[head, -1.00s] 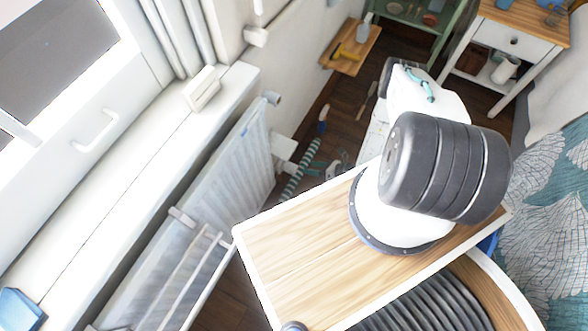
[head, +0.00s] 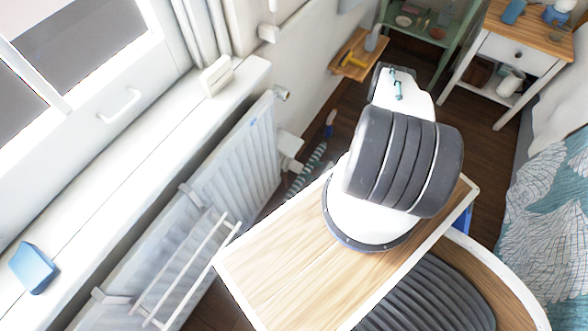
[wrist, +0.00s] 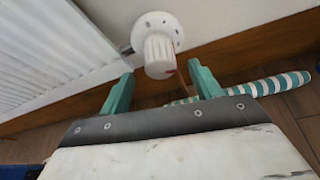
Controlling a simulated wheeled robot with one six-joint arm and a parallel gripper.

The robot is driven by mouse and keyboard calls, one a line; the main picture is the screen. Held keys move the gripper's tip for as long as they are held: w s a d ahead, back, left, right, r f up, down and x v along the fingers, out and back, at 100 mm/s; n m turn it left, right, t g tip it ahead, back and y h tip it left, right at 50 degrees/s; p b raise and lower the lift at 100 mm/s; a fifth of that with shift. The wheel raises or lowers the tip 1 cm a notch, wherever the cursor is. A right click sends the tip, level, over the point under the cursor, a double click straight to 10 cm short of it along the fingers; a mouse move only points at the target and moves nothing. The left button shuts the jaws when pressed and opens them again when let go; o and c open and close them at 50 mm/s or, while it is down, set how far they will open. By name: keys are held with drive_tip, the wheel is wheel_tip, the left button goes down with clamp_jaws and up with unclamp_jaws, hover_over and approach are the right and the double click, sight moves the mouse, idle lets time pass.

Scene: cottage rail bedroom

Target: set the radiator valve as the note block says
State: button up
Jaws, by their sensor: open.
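The radiator valve shows in the wrist view as a white ribbed knob (wrist: 160,55) in front of a round white dial plate with small dark marks. A small red mark shows at the knob's lower edge; I cannot read a setting. My gripper (wrist: 160,69) is open, its teal fingers on either side of and just short of the knob, apparently not touching it. In the head view the white radiator (head: 235,160) stands under the windowsill, with a white fitting (head: 289,146) at its right end, probably the valve. No readable note block is visible.
A blue block (head: 34,268) and a white block (head: 216,76) are on the windowsill (head: 120,150). A striped teal-and-white thing (wrist: 270,84) lies on the floor right of the valve. A rail rack (head: 185,270) hangs on the radiator. A white side table (head: 516,48) stands at back right.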

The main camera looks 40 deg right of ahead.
sight(302, 168)
drive_tip(key=x, duration=0.6)
drive_tip(key=shift+w+a+f, duration=0.1)
drive_tip(key=shift+w+a, duration=0.05)
drive_tip(key=c, duration=1)
